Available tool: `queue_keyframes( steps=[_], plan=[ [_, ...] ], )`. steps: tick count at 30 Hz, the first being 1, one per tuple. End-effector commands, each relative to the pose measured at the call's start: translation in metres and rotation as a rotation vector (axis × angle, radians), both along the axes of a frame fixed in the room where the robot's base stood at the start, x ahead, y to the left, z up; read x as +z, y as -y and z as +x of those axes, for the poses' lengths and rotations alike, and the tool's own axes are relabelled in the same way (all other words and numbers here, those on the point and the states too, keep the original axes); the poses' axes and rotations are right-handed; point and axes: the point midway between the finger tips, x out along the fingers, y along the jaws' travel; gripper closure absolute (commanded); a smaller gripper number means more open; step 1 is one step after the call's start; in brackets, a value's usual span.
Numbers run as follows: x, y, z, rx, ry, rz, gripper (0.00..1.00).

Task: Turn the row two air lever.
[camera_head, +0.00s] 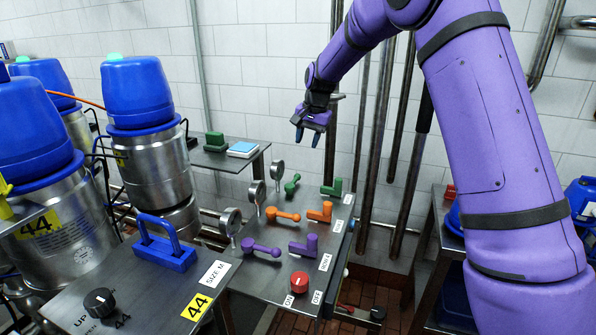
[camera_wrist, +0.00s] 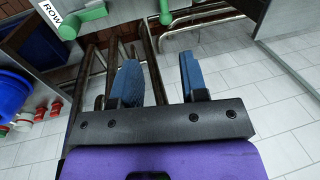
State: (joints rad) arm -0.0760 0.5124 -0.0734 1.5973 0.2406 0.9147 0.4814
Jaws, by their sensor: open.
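The grey valve panel (camera_head: 262,289) carries purple, orange and green rows of levers, each with a gauge. The middle row has an orange ball-ended lever (camera_head: 284,215) on the left and an orange angular lever (camera_head: 320,212) on the right. I cannot read which is the air lever. Row labels run along the right edge; the middle label (camera_head: 337,226) is too small to read surely. My gripper (camera_head: 308,137) is open and empty, above and behind the panel, apart from all levers. In the wrist view its blue fingers (camera_wrist: 158,70) are spread, with part of a green lever (camera_wrist: 83,22) beyond.
A red knob (camera_head: 299,282) sits at the panel's near end. A blue handle (camera_head: 165,246) and black knob (camera_head: 99,302) are on the near left panel. Blue-topped metal canisters (camera_head: 150,90) stand at left. Vertical pipes (camera_head: 372,130) rise behind. Air above the panel is clear.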

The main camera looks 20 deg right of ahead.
Motion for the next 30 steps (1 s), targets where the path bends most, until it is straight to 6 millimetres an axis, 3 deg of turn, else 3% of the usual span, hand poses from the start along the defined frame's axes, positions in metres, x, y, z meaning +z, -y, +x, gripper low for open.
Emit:
queue_keyframes(
  steps=[6, 11, 24, 30],
  plan=[
    [-0.022, -0.002, 0.016, -0.024, -0.019, 0.005, 0.60],
    [-0.035, -0.005, 0.018, -0.024, -0.019, 0.005, 0.60],
    [-0.106, -0.016, 0.026, -0.024, -0.019, 0.005, 0.60],
    [-0.123, -0.019, 0.028, -0.024, -0.017, 0.005, 0.60]
  ],
)
